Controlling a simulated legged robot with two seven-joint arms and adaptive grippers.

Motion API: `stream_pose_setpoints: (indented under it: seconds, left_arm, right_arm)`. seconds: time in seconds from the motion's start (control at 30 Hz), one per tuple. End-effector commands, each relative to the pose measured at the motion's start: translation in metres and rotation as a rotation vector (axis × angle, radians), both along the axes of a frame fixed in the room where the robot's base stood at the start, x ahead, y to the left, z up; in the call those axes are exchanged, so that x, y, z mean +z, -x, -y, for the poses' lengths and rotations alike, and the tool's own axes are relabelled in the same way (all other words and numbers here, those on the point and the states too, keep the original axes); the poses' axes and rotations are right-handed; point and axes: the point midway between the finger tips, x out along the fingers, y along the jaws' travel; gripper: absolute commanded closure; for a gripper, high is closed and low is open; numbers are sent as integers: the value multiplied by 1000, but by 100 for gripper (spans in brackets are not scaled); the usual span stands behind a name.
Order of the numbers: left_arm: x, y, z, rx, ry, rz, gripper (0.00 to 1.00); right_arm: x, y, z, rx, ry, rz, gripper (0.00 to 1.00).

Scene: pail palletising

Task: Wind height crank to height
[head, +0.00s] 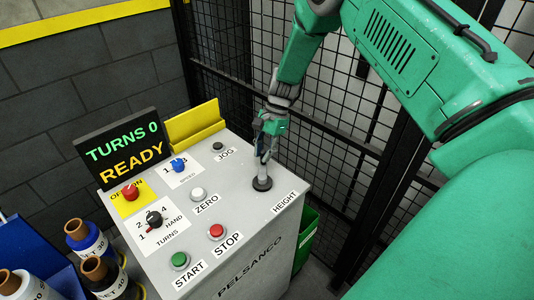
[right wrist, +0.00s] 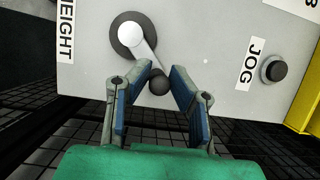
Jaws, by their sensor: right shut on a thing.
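The height crank (head: 262,183) sits on the light grey top of the control cabinet, left of the HEIGHT label (head: 285,203). In the right wrist view it has a dark round base, a pale hub (right wrist: 131,34) and a pale arm running to a dark knob (right wrist: 159,83). My right gripper (head: 264,155) reaches down over the crank. Its blue-padded fingers (right wrist: 161,76) stand on both sides of the knob and are shut on it. In the head view the fingers hide part of the crank. My left gripper is not in view.
The cabinet display (head: 122,147) reads TURNS 0 and READY. A JOG button (head: 218,146), ZERO button (head: 198,194), red STOP button (head: 216,231) and green START button (head: 180,260) share the top. Black mesh fencing (head: 330,130) stands close behind. Labelled spools (head: 88,240) stand at left.

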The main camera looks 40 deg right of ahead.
Motion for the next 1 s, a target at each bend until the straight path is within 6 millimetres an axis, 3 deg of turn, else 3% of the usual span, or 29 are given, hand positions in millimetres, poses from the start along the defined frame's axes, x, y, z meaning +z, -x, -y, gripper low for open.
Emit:
stream_pose_setpoints:
  seconds: [0.4, 1.0]
  left_arm:
    - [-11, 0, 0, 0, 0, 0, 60]
    - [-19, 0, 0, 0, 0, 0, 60]
  right_arm:
    - [0, -16, -18, 396, 5, 11, 100]
    - [1, -17, -52, 968, 4, 10, 100]
